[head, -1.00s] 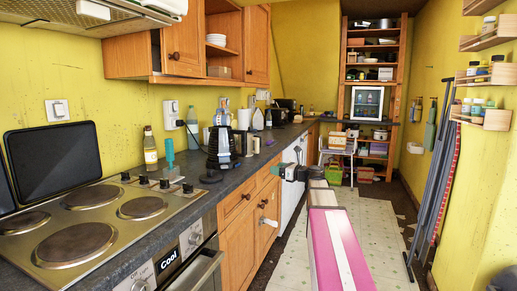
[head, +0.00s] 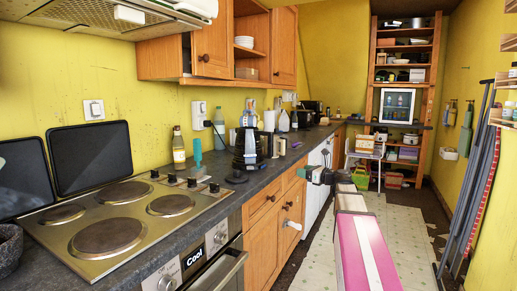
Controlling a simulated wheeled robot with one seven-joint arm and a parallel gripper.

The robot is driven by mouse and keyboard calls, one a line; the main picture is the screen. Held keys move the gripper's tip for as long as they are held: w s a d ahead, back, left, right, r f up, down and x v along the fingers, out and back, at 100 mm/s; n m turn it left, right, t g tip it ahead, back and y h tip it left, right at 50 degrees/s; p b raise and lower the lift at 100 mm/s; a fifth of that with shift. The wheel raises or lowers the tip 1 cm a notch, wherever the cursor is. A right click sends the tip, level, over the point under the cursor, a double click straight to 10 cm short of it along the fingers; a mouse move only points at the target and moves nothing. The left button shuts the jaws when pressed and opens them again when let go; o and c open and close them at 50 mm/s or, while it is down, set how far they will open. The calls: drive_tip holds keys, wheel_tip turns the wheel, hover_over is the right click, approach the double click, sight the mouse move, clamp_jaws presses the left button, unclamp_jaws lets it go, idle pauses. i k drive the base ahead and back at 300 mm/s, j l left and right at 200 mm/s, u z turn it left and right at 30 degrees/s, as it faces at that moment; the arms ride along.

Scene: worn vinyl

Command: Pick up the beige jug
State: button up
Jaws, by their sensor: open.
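A small pale, beige-looking jug (head: 282,147) stands on the dark worktop, just right of a black coffee maker. It is small in the head view, and its handle and spout are hard to make out. My gripper (head: 303,174) is at the end of my pink and white arm, beside the worktop's front edge and in front of the drawers. It is open and holds nothing that I can see. It is apart from the jug, lower and to the right in the picture.
The black coffee maker (head: 247,148), a teal brush (head: 195,153) and an oil bottle (head: 179,150) stand left of the jug. The hob (head: 130,210) is nearer. Wall cupboards (head: 215,55) hang above. The floor (head: 410,235) on the right is mostly clear.

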sight(276, 153)
drive_tip(key=i+l+z, duration=0.15)
drive_tip(key=i+l, duration=0.2)
drive_tip(key=i+l+z, duration=0.1)
drive_tip(key=i+l, duration=0.2)
drive_tip(key=i, duration=0.3)
drive_tip(key=i+l+z, duration=0.15)
drive_tip(key=i, duration=0.35)
drive_tip(key=l, duration=0.1)
